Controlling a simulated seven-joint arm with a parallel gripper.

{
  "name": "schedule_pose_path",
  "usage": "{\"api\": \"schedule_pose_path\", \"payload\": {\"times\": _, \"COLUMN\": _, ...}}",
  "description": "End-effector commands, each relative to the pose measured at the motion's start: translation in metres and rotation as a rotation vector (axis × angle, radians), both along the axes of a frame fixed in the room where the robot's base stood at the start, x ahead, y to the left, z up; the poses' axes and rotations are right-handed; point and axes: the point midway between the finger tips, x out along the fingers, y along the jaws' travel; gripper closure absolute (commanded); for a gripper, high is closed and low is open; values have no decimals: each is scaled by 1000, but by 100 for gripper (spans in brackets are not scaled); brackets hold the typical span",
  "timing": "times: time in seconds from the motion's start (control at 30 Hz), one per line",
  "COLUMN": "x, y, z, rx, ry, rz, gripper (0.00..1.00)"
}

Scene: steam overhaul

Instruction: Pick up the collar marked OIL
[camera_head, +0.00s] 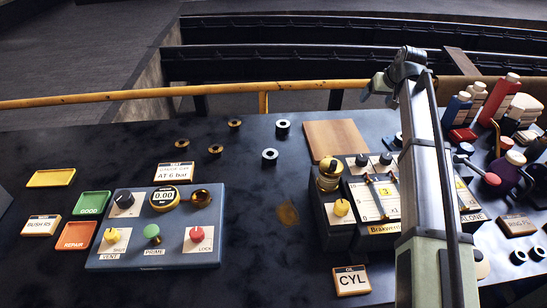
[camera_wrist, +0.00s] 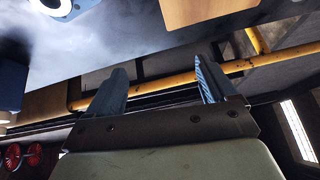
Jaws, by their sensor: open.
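Several small collars lie on the dark bench. Three are brass: a left one (camera_head: 182,143), a middle one (camera_head: 215,149) and an upper one (camera_head: 235,124). Two are steel: an upper one (camera_head: 282,123) and a lower one (camera_head: 270,154). No OIL mark is legible on any collar. A small plate (camera_head: 352,280) reads CYL in large letters, with smaller text above. My gripper (camera_wrist: 160,80) is open and empty in the wrist view. In the head view it is at the far end of my arm (camera_head: 376,88), above the bench's back edge. One steel collar (camera_wrist: 57,6) shows at the wrist view's top.
A wooden board (camera_head: 336,140) lies right of the steel collars. A blue control box (camera_head: 155,248) and a dark gauge box (camera_head: 335,210) stand in front. A yellow rail (camera_head: 200,91) runs behind. Bottles (camera_head: 497,98) crowd the right. Coloured trays (camera_head: 92,203) lie left.

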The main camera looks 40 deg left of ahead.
Motion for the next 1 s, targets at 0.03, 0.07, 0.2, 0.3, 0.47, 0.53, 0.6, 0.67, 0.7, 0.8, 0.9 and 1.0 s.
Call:
{"api": "schedule_pose_path", "payload": {"times": 0.03, "x": -21, "y": 23, "z": -2, "rx": -28, "ry": 19, "rz": 43, "gripper": 15}}
{"api": "schedule_pose_path", "payload": {"times": 0.07, "x": -32, "y": 33, "z": -3, "rx": -46, "ry": 31, "rz": 66, "gripper": 15}}
{"api": "schedule_pose_path", "payload": {"times": 0.2, "x": -86, "y": 79, "z": -8, "rx": -132, "ry": 82, "rz": 172, "gripper": 15}}
{"api": "schedule_pose_path", "payload": {"times": 0.3, "x": -126, "y": 108, "z": -10, "rx": -195, "ry": 115, "rz": 244, "gripper": 15}}
{"api": "schedule_pose_path", "payload": {"times": 0.47, "x": -192, "y": 148, "z": -12, "rx": -299, "ry": 163, "rz": 357, "gripper": 15}}
{"api": "schedule_pose_path", "payload": {"times": 0.53, "x": -220, "y": 161, "z": -12, "rx": -344, "ry": 181, "rz": 401, "gripper": 15}}
{"api": "schedule_pose_path", "payload": {"times": 0.6, "x": -247, "y": 173, "z": -12, "rx": -385, "ry": 198, "rz": 443, "gripper": 15}}
{"api": "schedule_pose_path", "payload": {"times": 0.67, "x": -266, "y": 181, "z": -11, "rx": -419, "ry": 209, "rz": 473, "gripper": 15}}
{"api": "schedule_pose_path", "payload": {"times": 0.7, "x": -278, "y": 185, "z": -11, "rx": -437, "ry": 215, "rz": 491, "gripper": 15}}
{"api": "schedule_pose_path", "payload": {"times": 0.8, "x": -300, "y": 193, "z": -10, "rx": -474, "ry": 229, "rz": 523, "gripper": 15}}
{"api": "schedule_pose_path", "payload": {"times": 0.9, "x": -313, "y": 197, "z": -10, "rx": -496, "ry": 235, "rz": 541, "gripper": 15}}
{"api": "schedule_pose_path", "payload": {"times": 1.0, "x": -318, "y": 198, "z": -13, "rx": -506, "ry": 240, "rz": 549, "gripper": 15}}
